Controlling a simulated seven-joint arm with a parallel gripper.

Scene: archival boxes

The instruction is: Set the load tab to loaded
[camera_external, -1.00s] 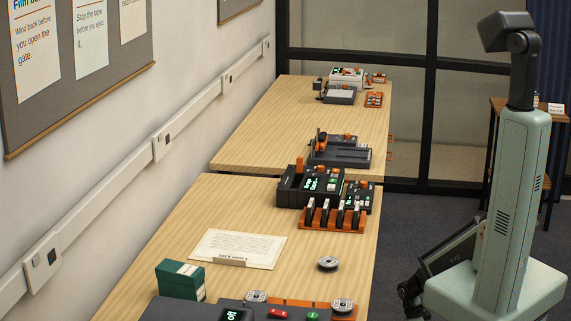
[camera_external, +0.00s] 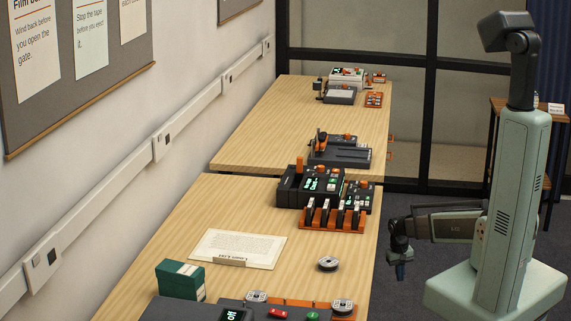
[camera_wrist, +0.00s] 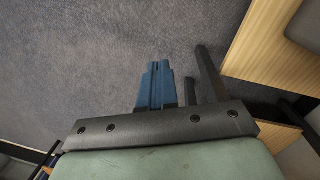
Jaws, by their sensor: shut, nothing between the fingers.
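My gripper (camera_external: 400,271) hangs beside the right edge of the near table, over the floor, with its fingers pointing down. In the wrist view its blue fingers (camera_wrist: 157,85) are together with nothing between them. A dark cassette machine (camera_external: 310,186) with an orange lever and lit green displays stands at the far end of the near table. A dark machine at the near edge has a display reading "off" (camera_external: 233,315), a red button (camera_external: 278,313) and a green button (camera_external: 312,316). I cannot tell which part is the load tab. The gripper touches none of these.
An orange rack (camera_external: 332,218) holds several dark cassettes. A paper sheet (camera_external: 238,247), a green box (camera_external: 180,280) and a metal reel (camera_external: 328,264) lie on the near table (camera_external: 150,262). More machines stand on the far table (camera_external: 260,125). The table's middle is largely clear.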

